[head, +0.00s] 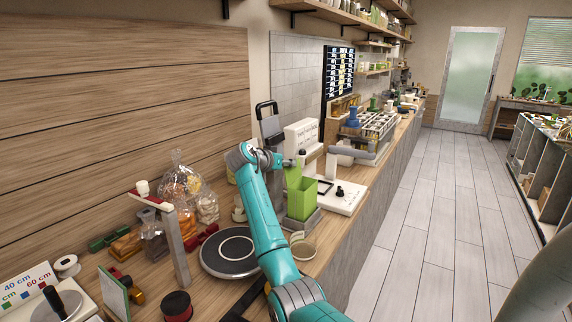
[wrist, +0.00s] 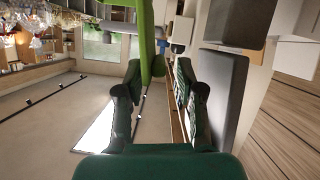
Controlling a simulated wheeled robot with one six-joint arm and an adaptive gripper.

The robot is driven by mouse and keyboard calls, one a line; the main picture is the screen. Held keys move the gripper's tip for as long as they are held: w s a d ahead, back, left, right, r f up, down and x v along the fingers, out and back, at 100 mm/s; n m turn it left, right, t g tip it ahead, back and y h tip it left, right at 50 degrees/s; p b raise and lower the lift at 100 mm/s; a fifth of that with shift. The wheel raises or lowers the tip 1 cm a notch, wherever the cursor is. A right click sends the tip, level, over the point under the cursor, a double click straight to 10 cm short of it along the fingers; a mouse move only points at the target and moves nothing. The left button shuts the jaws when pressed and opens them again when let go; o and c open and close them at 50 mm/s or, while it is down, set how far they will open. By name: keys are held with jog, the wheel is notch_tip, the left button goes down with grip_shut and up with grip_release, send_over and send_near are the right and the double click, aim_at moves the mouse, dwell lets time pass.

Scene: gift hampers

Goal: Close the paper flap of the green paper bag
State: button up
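The green paper bag (head: 301,204) stands upright on a grey block on the counter, its mouth open at the top. Its paper flap (head: 293,178) stands up at the bag's left rim. My gripper (head: 287,162) is at the top of the flap, reaching across from the left; the fingertips are small and partly unclear there. In the wrist view my two dark green fingers (wrist: 158,72) are spread apart. A bright green strip, likely the flap (wrist: 147,35), comes down from the top to the fingertips, nearer the left finger. I cannot tell whether they touch.
A white scale-like device (head: 343,196) stands right of the bag. A round dark turntable (head: 230,251) and a small round container (head: 302,247) are in front. Clear bags of goods (head: 181,186) stand at left by the wooden wall.

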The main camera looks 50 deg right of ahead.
grip_shut()
jog(key=shift+s, duration=0.15)
jog(key=s+f+m+t+h, duration=0.1)
jog(key=s+f+m+t, duration=0.3)
jog(key=s+m+t, duration=0.3)
jog(key=shift+s+d+m, duration=0.35)
jog(key=shift+s+m, duration=0.8)
jog(key=shift+m, duration=1.45)
jog(key=shift+f+h, duration=0.1)
jog(key=shift+h, duration=0.2)
